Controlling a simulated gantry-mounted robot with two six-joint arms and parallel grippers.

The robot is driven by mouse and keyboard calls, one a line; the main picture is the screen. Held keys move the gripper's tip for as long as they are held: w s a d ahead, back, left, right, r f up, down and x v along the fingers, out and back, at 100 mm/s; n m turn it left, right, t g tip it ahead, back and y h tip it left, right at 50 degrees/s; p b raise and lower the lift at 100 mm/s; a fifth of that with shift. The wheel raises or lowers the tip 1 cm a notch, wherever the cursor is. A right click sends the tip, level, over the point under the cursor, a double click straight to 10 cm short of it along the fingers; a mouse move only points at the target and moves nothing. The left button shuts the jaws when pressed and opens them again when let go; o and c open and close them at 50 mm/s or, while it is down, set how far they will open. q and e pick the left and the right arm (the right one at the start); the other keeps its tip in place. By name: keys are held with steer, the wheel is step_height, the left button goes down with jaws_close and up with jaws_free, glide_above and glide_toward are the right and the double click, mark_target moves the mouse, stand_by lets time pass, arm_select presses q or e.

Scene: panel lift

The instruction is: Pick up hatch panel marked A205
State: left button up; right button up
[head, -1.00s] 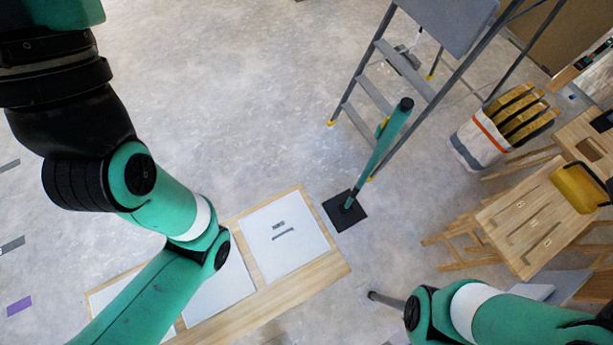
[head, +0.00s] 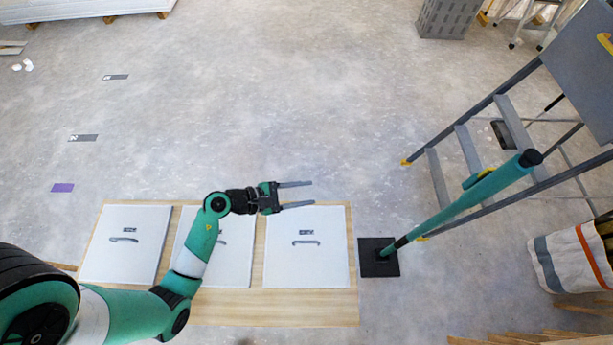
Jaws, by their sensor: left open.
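Three white hatch panels lie in a row on a wooden board (head: 310,307): a left panel (head: 115,262), a middle panel (head: 232,270) and a right panel (head: 305,266). Each shows a grey handle. The left and right panels show small dark markings, too small to read, so I cannot tell which is A205. My left gripper (head: 296,194) is open and empty, fingers pointing right, above the far edge of the right panel. My left arm covers part of the middle panel, including any marking there. My right gripper is not in view.
A green post on a black base plate (head: 379,258) stands just right of the board. A grey stepladder (head: 468,150) and a white bag (head: 572,258) are farther right. A grey crate (head: 447,17) stands at the back. The floor behind the board is largely clear.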

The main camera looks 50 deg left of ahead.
arm_select(q)
steer(key=s+f+g+b, duration=0.1)
steer(key=s+f+g, duration=0.1)
steer(key=s+f, duration=0.6)
steer(key=g+b, duration=0.2)
steer(key=g, duration=0.1)
glide_toward(305, 242)
steer(key=b+x, duration=0.1)
steer(key=x, duration=0.3)
steer(key=shift+s+d+f, duration=0.1)
steer(key=shift+s+f, duration=0.1)
steer(key=b+x, duration=0.2)
steer(key=x, duration=0.3)
steer(key=shift+w, duration=0.15)
steer(key=shift+r, duration=0.1)
jaws_close()
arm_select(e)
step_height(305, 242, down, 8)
arm_select(q)
steer(key=shift+r, duration=0.1)
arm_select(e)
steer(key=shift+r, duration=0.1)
